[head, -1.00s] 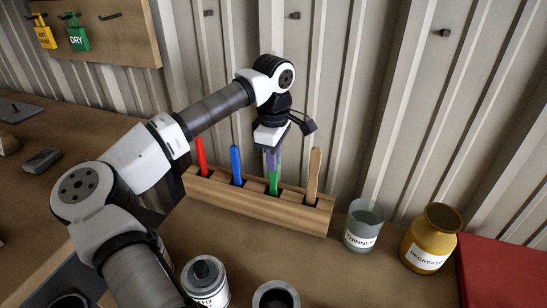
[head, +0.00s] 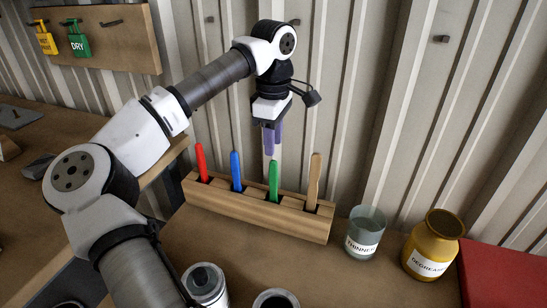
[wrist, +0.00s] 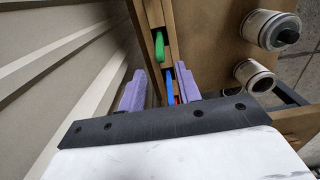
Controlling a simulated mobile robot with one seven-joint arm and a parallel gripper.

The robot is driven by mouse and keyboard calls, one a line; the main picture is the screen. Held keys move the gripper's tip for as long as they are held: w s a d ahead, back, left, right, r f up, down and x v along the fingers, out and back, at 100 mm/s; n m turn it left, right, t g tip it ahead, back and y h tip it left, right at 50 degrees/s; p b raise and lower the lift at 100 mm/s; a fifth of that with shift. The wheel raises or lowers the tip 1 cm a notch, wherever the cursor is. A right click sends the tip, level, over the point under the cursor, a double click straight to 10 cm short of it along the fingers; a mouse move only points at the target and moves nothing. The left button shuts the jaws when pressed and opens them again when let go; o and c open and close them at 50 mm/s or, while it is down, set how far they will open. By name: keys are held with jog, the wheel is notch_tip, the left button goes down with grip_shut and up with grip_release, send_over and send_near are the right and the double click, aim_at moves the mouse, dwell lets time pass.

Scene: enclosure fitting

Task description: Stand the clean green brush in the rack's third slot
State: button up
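The green brush (head: 273,180) stands upright in the third slot from the left of the wooden rack (head: 262,210); its handle top also shows in the wrist view (wrist: 159,47). A red brush (head: 201,163) and a blue brush (head: 236,170) stand in the slots to its left, and a wooden-handled brush (head: 314,182) in the slot to its right. My gripper (head: 271,150) hangs above the rack, its purple fingertips over the green handle. In the wrist view its fingers are apart with nothing held between them. The green brush's lower end is hidden in the rack.
A glass THINNER jar (head: 365,232) and a yellow DEGREASER jar (head: 432,245) stand right of the rack. Two tins (head: 206,285) stand in front. A red object (head: 502,275) lies at far right. The corrugated wall (head: 350,110) rises close behind the rack.

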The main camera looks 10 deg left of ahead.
jog(key=shift+r, duration=2.3)
